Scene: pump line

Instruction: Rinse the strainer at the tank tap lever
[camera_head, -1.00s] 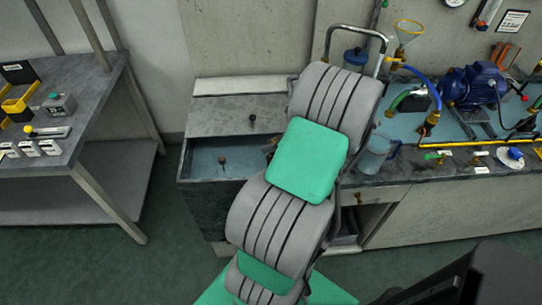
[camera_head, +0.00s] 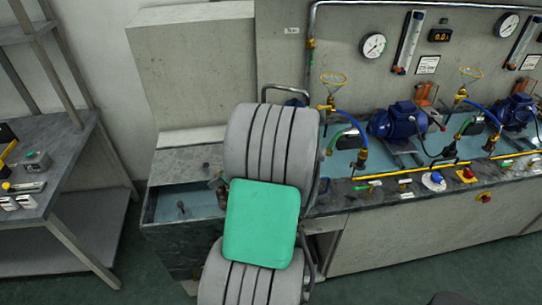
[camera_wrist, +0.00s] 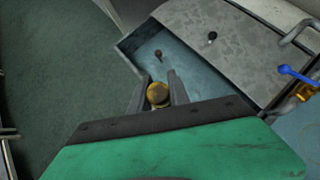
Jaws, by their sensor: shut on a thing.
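In the wrist view my gripper (camera_wrist: 158,79) is shut on a small round brass-coloured piece, which I take to be the strainer (camera_wrist: 158,95). Only its round end shows between the fingers. It appears over the near part of the open blue-floored tank (camera_wrist: 200,82); its height above the floor I cannot tell. A blue lever (camera_wrist: 297,75) on a brass fitting, likely the tank tap lever, lies to the right, apart from my gripper.
A grey cover slab (camera_head: 180,164) adjoins the tank. Blue pumps (camera_head: 392,122), hoses and small bench valves line the bench to the right. A shelf table (camera_head: 62,190) stands at the left, with green floor between.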

